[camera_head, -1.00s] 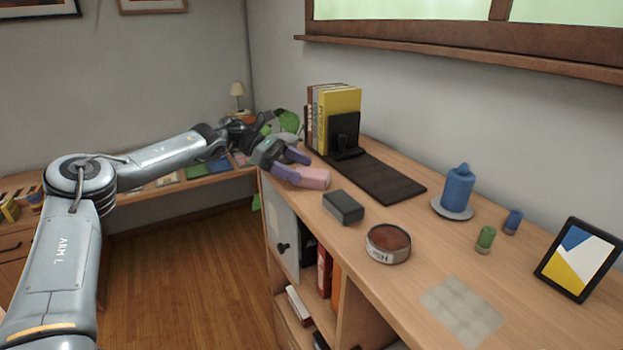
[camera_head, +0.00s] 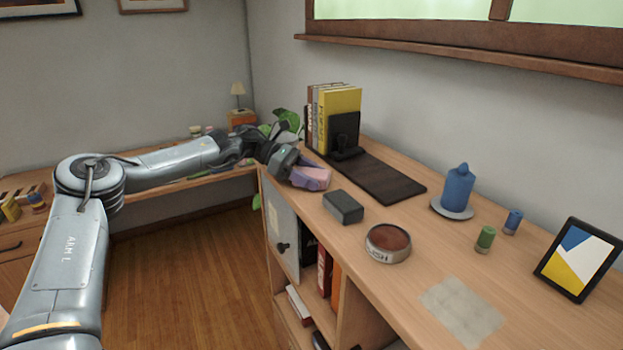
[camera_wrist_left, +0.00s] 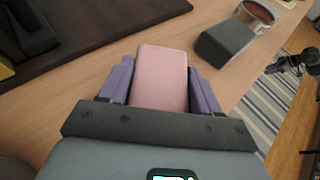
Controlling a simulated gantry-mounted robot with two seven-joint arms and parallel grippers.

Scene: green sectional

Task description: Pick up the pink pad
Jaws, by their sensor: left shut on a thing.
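The pink pad (camera_head: 311,179) is a small rounded block near the left end of the wooden shelf top. My left gripper (camera_head: 309,176) has its purple fingers around it, and the jaws are shut on it. In the left wrist view the pink pad (camera_wrist_left: 161,78) sits between the two purple fingers (camera_wrist_left: 160,88), its far end sticking out past them. I cannot tell whether the pad touches the wood below. My right gripper is not in the head view.
A dark grey block (camera_head: 343,207) and a round tin (camera_head: 388,243) stand close on the right. A dark mat (camera_head: 378,178) with a bookend and books (camera_head: 338,112) lies behind. A blue candle (camera_head: 458,188) stands further right. The shelf's front edge is near the pad.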

